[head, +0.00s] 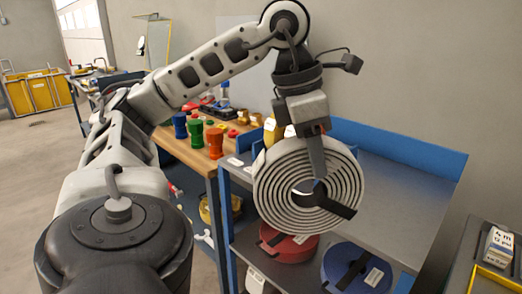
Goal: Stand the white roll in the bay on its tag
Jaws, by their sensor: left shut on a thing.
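The white roll (273,200), a flat coil with dark rings and black straps, hangs upright in front of the blue-edged shelf unit, its flat face towards me. My left gripper (317,172) comes down from above and is shut on the roll near its upper middle; the fingertips are partly hidden at its centre. A small white tag (234,162) lies on the left part of the unit's top. The roll hides part of the top behind it, and I cannot tell whether the roll touches the surface. My right gripper is not in view.
The grey shelf top (400,190) is bare to the right of the roll. A red roll (290,246) and a blue roll (352,268) lie on the shelf below. A wooden bench (195,160) with coloured fittings stands at left. A small box (497,250) stands at right.

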